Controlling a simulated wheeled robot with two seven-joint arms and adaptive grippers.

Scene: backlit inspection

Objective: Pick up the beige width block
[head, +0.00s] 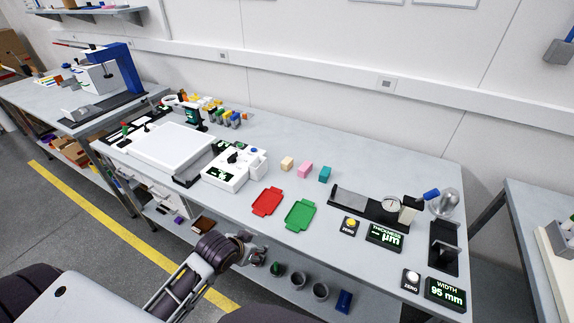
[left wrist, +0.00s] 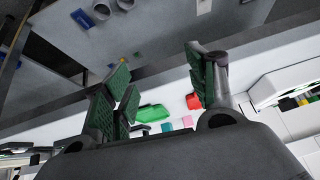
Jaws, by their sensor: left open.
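The beige block (head: 287,163) stands on the grey bench top in the head view, left of a pink block (head: 304,170) and a teal block (head: 324,174). My left gripper (head: 258,250) is open and empty, at the bench's front edge, well apart from the blocks. In the left wrist view its two green-padded fingers (left wrist: 160,88) stand wide apart. Between them show the teal block (left wrist: 166,127) and the pink block (left wrist: 187,121); I cannot make out the beige block there. My right gripper is not in view.
A red tray (head: 267,201) and a green tray (head: 300,214) lie between the gripper and the blocks. A white device (head: 235,168) stands left of the blocks. A thickness gauge (head: 370,206) and a width display (head: 445,294) are at right. Cups (head: 320,291) sit below the bench.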

